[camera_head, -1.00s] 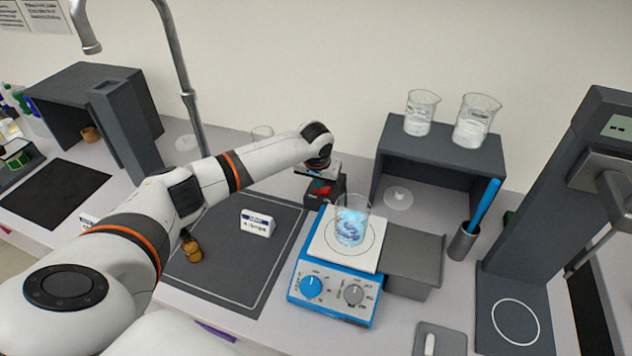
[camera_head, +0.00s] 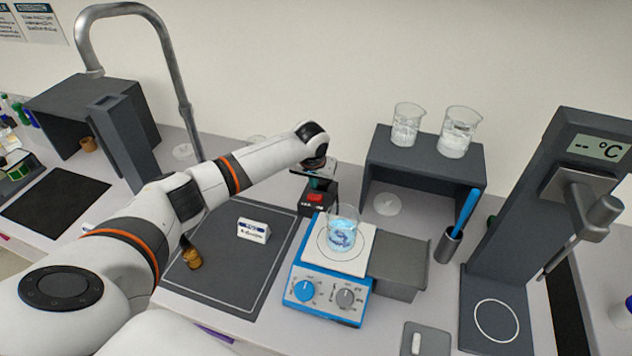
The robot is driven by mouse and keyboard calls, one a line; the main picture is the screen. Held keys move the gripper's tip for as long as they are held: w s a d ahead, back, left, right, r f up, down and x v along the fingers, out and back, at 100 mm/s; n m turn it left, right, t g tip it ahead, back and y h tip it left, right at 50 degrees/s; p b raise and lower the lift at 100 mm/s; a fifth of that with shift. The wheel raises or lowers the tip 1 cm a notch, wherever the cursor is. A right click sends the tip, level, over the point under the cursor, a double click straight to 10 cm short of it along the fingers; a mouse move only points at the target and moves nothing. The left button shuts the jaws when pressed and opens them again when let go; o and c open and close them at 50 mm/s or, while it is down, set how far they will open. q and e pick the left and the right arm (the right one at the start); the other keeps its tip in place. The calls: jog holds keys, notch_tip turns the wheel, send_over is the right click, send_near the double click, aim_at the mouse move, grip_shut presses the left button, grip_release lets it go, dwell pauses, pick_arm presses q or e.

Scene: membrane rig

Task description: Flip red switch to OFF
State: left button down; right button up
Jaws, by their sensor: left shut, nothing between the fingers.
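The red switch (camera_head: 315,197) sits on a small black box (camera_head: 312,210) with pale lettering on its front, just behind the stirrer. My left gripper (camera_head: 321,184) is shut and empty. It points down right behind and above the red switch. Its fingertips are small and partly hidden, and I cannot tell whether they touch the switch. Which position the switch is in is too small to tell. My right gripper is not in view.
A blue stirrer (camera_head: 328,291) carries a beaker (camera_head: 342,234) of blue liquid close in front of the switch box. A grey shelf (camera_head: 425,166) with two beakers stands to the right. A dark mat (camera_head: 222,270) with a label block and brown bottle lies left.

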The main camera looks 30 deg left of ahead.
pick_arm(q)
jog(key=s+a+r+b, duration=0.1)
jog(key=s+r+b, duration=0.2)
jog(key=r, duration=0.6)
jog(key=shift+s+a+r+b, duration=0.15)
jog(key=shift+r+b, duration=0.1)
jog(key=shift+b, duration=0.3)
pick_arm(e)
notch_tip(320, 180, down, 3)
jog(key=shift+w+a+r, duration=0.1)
pick_arm(q)
notch_tip(320, 180, up, 13)
jog(key=p, duration=0.6)
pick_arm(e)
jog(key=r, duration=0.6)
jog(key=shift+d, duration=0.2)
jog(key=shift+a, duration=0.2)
